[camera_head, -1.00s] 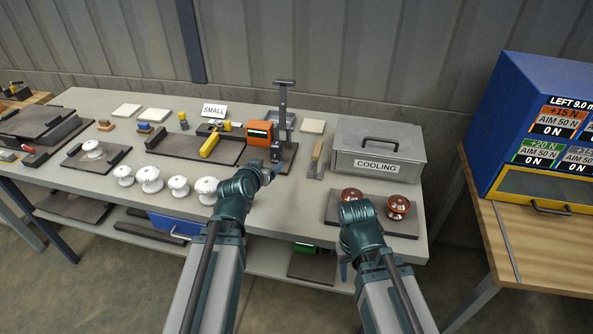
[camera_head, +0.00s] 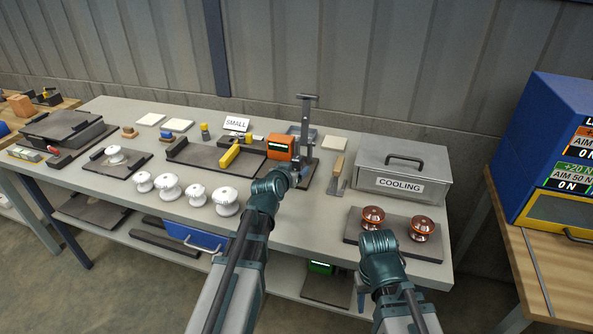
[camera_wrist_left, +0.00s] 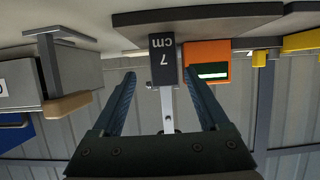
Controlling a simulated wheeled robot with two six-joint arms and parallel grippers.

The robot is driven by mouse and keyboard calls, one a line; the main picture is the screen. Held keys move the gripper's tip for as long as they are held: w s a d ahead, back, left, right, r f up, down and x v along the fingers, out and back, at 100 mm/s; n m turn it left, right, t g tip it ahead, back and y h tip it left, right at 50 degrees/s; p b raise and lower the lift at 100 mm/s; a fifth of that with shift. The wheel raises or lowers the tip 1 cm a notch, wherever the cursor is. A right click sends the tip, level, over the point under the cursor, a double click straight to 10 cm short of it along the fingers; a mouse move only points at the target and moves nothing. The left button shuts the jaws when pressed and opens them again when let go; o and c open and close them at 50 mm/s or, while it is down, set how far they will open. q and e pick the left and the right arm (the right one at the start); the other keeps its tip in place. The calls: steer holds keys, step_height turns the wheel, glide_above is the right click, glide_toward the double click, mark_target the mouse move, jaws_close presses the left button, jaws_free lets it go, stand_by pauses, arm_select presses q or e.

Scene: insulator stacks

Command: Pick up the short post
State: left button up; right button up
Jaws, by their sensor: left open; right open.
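One upright grey metal post (camera_head: 306,122) with a crossbar on top stands at the back of the table; I cannot tell if this is the short post. In the left wrist view, which looks upside down, a holed metal post (camera_wrist_left: 167,108) rises from a dark block (camera_wrist_left: 163,60) marked "7 cm". My left gripper (camera_wrist_left: 160,75) is open, with its fingers on either side of this post; contact is unclear. In the head view my left gripper (camera_head: 298,173) is at the post's foot. My right gripper (camera_head: 361,292) is low by the table's front edge, largely hidden by its arm.
An orange device (camera_head: 280,147) stands left of the post. A wooden-handled tool (camera_head: 338,168) and the COOLING box (camera_head: 403,172) are to its right. Two brown insulators stand on a dark mat (camera_head: 394,243). Several white insulators (camera_head: 169,187) line the front left. A SMALL sign (camera_head: 236,123) is behind.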

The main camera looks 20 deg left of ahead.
mark_target(295, 166)
arm_select(q)
steer(key=shift+w, duration=0.1)
steer(key=x, duration=0.1)
steer(key=b+x, duration=0.1)
steer(key=x, duration=0.1)
steer(key=b+x, duration=0.1)
steer(key=x, duration=0.1)
steer(key=shift+a+f, duration=0.2)
steer(key=shift+a, duration=0.05)
steer(key=shift+r, duration=0.1)
steer(key=shift+c, duration=0.4)
jaws_close()
